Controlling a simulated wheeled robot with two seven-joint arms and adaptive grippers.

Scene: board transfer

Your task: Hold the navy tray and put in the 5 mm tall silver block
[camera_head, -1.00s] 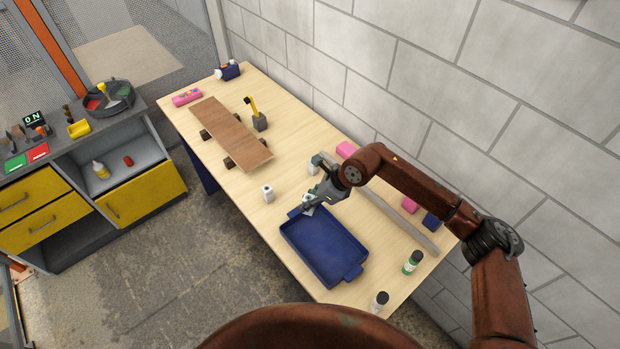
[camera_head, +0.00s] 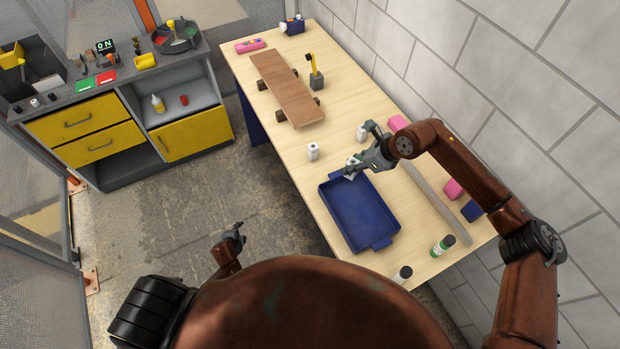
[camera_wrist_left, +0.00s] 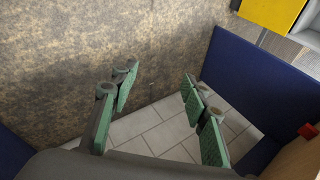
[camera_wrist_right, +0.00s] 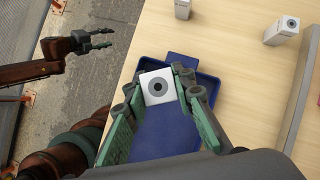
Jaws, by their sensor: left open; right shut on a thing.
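The navy tray (camera_head: 356,214) lies on the wooden table near its front edge. It also shows in the right wrist view (camera_wrist_right: 160,142). My right gripper (camera_head: 353,169) is above the tray's far end, shut on a small silver block (camera_wrist_right: 158,87) with a dark round mark on its face. The block's height is hard to judge. Two similar pale blocks stand on the table, one left of the tray (camera_head: 313,152) and one behind my right gripper (camera_head: 362,133). My left gripper (camera_head: 238,232) is open and empty, off the table over the floor, apart from the tray.
A grey bar (camera_head: 437,203), pink blocks and bottles (camera_head: 443,245) line the right side. A cabinet with yellow drawers (camera_head: 85,112) stands at left.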

